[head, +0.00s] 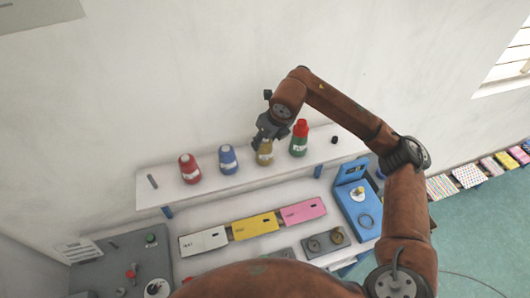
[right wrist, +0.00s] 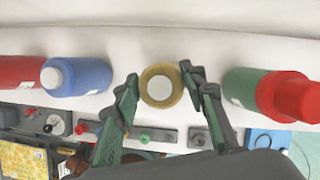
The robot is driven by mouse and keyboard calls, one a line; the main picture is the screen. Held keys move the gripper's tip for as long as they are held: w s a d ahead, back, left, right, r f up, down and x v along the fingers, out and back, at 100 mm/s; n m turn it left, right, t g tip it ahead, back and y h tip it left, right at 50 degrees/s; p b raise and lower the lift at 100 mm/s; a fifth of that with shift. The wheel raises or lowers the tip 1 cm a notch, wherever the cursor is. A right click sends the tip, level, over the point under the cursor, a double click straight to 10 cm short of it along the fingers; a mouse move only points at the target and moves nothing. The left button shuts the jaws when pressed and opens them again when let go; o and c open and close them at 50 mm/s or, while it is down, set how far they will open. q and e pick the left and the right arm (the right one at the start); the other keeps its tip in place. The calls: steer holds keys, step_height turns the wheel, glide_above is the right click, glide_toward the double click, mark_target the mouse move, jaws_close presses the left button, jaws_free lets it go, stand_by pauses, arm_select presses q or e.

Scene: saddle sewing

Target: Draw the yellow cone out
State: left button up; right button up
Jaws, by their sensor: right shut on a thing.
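The yellow cone (head: 265,157) stands upright on the white wall shelf (head: 155,190), between the blue cone (head: 228,160) and the green cone (head: 298,147). My right gripper (head: 268,133) reaches it from above and is shut on it. In the right wrist view my right gripper's fingers (right wrist: 160,82) lie on either side of the yellow cone (right wrist: 157,101), whose pale round top faces the camera. The cone's base appears to be on the shelf. My left gripper is not in view.
A red cone (head: 189,168) stands at the shelf's left part. A red piece (head: 301,128) tops the green cone. Below are white, yellow and pink panels (head: 303,211), a blue machine (head: 355,200) and a grey control box (head: 120,262). The wall is close behind the shelf.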

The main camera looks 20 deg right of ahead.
steer(key=shift+r, duration=0.6)
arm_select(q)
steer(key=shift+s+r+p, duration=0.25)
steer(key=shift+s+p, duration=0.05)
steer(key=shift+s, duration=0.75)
arm_select(e)
steer(key=shift+r, duration=0.2)
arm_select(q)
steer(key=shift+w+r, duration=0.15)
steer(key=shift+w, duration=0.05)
arm_select(e)
steer(key=shift+r, duration=0.35)
arm_select(q)
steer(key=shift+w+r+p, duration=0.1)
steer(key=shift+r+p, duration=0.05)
steer(key=shift+p, duration=0.15)
arm_select(e)
steer(key=shift+r, duration=0.35)
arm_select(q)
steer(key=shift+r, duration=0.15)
arm_select(e)
steer(key=shift+r, duration=0.35)
arm_select(q)
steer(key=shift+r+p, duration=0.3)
steer(key=shift+p, duration=0.15)
arm_select(e)
steer(key=shift+r, duration=0.7)
